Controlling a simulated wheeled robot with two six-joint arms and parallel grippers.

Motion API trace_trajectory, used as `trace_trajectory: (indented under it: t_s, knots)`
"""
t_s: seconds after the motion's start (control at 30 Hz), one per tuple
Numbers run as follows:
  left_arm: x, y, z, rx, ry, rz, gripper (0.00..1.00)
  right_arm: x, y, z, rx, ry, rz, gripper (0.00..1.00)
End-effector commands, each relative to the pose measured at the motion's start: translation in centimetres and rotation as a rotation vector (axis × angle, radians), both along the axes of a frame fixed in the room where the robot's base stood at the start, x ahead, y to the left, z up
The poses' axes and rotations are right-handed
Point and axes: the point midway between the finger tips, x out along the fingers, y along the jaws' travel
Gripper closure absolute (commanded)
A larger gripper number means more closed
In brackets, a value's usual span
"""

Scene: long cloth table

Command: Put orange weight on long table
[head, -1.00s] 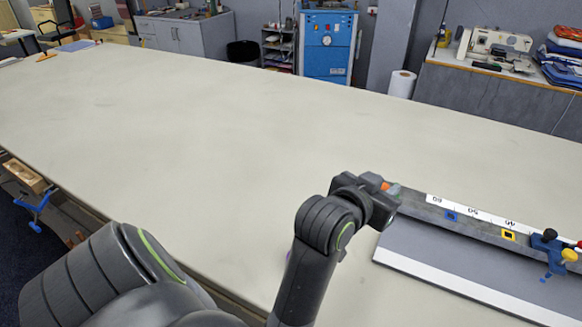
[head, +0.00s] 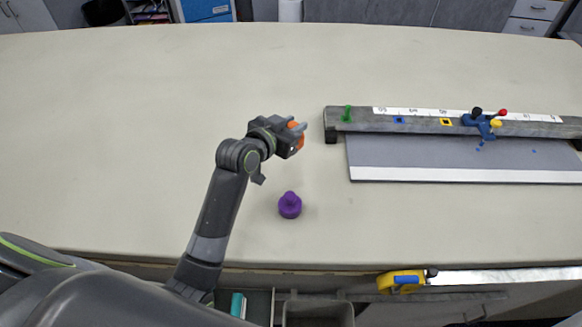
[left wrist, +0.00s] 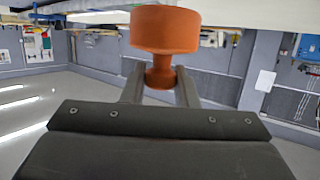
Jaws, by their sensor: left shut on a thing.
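The orange weight (left wrist: 165,30) is a round, knobbed piece with a narrow neck. The gap between the weight and the tabletop cannot be judged exactly. My right gripper is not in view.
A purple weight (head: 290,205) stands on the table near the front edge, below the gripper in the picture. A grey rail (head: 350,122) with a scale and a grey board (head: 440,160) lie at right. A yellow tape measure (head: 400,282) is at the front edge. The table's left side is clear.

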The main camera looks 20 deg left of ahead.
Motion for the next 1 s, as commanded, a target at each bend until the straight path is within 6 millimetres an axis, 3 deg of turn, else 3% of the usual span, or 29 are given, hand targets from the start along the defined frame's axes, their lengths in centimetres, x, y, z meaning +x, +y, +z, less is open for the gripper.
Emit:
trace_trajectory:
  t_s: [0.4, 0.57, 0.8, 1.0]
  knots:
    - [0.4, 0.2, -5.8, -0.002, -0.005, -0.004, 1.0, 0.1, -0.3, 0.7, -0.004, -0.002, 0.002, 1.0]
    - [0.5, 0.2, -6.9, -0.001, -0.007, -0.007, 1.0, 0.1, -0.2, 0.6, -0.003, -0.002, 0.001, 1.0]
    - [0.4, 0.2, -9.9, -0.001, -0.005, -0.005, 1.0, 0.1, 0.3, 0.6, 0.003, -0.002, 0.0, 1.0]
    - [0.5, 0.2, -10.6, 0.0, -0.007, -0.005, 1.0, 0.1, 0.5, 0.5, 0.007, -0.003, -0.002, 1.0]
